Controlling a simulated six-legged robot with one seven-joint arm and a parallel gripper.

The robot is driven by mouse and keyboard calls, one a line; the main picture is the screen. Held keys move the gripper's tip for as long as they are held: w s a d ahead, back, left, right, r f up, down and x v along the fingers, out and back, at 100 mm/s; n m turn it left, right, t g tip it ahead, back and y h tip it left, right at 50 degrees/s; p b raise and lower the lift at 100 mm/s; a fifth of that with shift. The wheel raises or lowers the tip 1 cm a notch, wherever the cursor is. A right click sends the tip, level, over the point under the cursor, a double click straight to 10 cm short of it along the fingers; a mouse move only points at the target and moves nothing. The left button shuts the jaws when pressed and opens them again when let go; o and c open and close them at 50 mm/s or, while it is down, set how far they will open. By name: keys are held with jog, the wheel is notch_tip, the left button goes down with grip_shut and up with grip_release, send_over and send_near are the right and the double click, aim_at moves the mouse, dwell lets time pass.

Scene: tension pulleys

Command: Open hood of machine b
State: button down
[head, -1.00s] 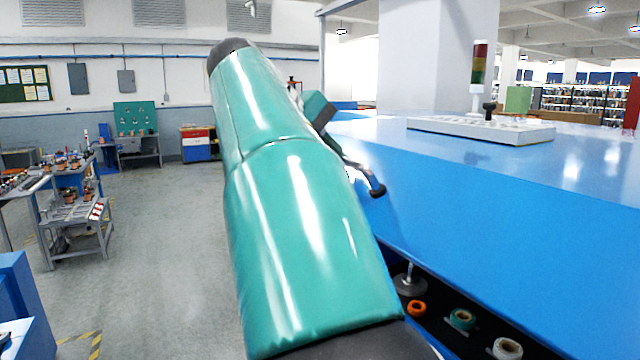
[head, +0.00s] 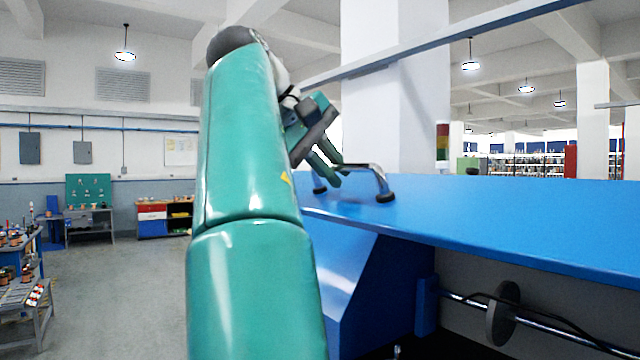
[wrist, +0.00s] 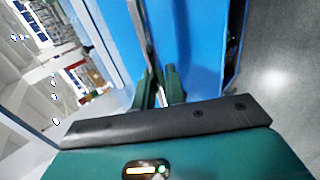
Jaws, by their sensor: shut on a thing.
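The blue hood of the machine (head: 480,211) is lifted, and its front edge slants across the right half of the head view. A dark opening shows beneath it. A chrome handle with black feet (head: 380,178) is fixed to the hood's face near its left end. My gripper (head: 333,176) is shut on this handle. In the wrist view, the two green fingers of my gripper (wrist: 159,88) close around the chrome bar, with the blue hood surface (wrist: 198,40) beside it. No label shows which machine this is.
Under the hood, a metal shaft with a grey disc (head: 503,313) crosses the opening. A blue side panel (head: 350,285) stands left of it. Workbenches (head: 25,290) stand at the far left, with open grey floor (head: 110,300) between.

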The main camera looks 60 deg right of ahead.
jog(key=shift+d+r, duration=0.15)
jog(key=shift+r, duration=0.15)
jog(key=c, duration=1.5)
grip_release()
jog(key=shift+d, duration=0.15)
jog(key=shift+a, duration=0.2)
jog(key=shift+d, duration=0.1)
